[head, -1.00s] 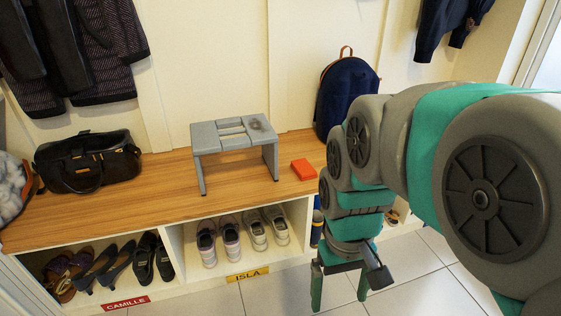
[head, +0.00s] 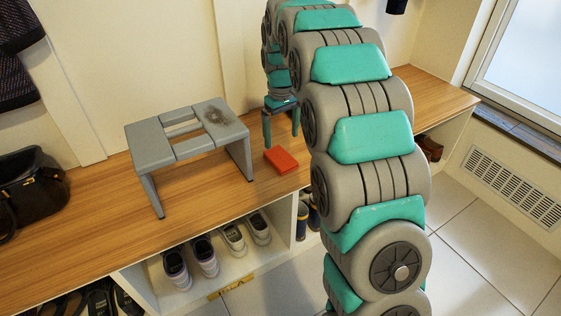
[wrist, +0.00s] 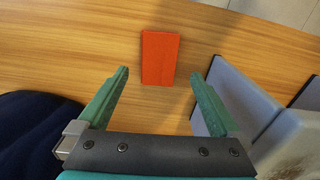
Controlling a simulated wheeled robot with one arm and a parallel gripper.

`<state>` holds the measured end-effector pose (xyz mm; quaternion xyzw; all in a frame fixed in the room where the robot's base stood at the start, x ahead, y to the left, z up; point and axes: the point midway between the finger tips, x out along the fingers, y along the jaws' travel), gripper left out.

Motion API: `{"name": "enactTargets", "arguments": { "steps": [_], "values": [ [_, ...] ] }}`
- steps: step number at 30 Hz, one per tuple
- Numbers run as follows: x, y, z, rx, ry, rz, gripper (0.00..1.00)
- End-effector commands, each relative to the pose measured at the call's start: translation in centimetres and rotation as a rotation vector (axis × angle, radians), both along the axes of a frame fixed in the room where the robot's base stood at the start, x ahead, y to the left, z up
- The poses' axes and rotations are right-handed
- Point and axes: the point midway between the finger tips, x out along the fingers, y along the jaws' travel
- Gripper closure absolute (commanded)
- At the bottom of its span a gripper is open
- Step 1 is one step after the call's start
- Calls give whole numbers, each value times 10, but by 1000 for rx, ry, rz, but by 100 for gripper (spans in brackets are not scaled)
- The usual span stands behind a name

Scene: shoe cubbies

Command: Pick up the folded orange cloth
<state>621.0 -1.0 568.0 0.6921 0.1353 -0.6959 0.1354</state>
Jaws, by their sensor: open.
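The folded orange cloth (head: 280,161) lies flat on the wooden bench top, just right of the grey step stool. In the wrist view the cloth (wrist: 160,58) is a small upright rectangle beyond the fingertips, roughly centred between them. My gripper (head: 281,137) is open and empty, with its fingers pointing down behind the cloth in the head view. In the wrist view my gripper (wrist: 160,75) shows both green fingers spread wide, apart from the cloth.
The grey step stool (head: 152,149) stands close beside the cloth; it also shows at the right of the wrist view (wrist: 238,95). A dark blue item (wrist: 35,125) is at the lower left there. A black bag (head: 32,185) sits far left. Bench top (head: 95,222) is clear in front.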

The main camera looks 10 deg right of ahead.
Motion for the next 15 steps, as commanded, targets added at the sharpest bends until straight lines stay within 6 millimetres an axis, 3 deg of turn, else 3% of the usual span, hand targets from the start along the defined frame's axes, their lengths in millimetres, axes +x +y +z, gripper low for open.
{"name": "enactTargets", "arguments": {
  "steps": [4,15],
  "values": [
    [10,0,-9,1,-3,11,0],
    [10,0,-40,0,-3,12,0]
  ]
}}
